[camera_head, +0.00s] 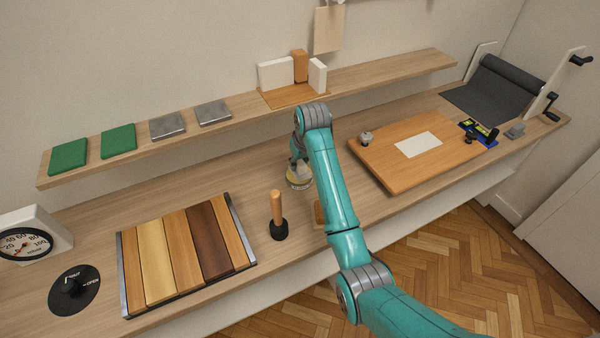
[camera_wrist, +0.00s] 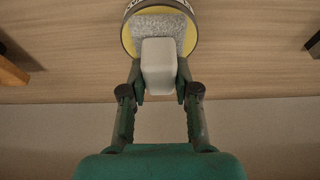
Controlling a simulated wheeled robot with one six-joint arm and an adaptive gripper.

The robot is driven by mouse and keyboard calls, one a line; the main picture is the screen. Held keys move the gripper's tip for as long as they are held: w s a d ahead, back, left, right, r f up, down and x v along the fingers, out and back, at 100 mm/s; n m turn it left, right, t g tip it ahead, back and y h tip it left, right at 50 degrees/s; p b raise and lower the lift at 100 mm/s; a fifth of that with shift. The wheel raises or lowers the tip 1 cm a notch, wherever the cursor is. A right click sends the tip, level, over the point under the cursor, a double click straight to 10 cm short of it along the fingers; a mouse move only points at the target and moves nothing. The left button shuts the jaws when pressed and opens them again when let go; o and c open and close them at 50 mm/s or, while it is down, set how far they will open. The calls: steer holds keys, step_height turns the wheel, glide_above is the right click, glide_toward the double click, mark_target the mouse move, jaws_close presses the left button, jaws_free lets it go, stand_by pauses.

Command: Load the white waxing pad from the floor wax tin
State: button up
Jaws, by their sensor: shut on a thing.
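The floor wax tin (camera_head: 299,183) is a round tin with a yellowish rim on the bench, partly hidden behind my arm. In the wrist view its rim (camera_wrist: 127,38) shows at the top. My gripper (camera_wrist: 159,90) is shut on the white waxing pad (camera_wrist: 158,65), a pale block between the fingertips. A grey speckled surface lies just beyond the block, within the tin's outline. I cannot tell whether it belongs to the pad or the tin, or whether the pad touches the wax. In the head view my gripper (camera_head: 298,163) is over the tin.
A wooden-handled tool (camera_head: 277,205) stands left of the tin. A panel of wood strips (camera_head: 185,250) lies further left, near a dial gauge (camera_head: 30,238). An orange-brown board (camera_head: 390,165) with a white sheet lies right. A shelf (camera_head: 235,108) runs behind.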

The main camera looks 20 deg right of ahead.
steer(key=shift+f, duration=0.45)
stand_by(1.0)
steer(key=shift+r, duration=0.15)
steer(key=shift+r, duration=3.4)
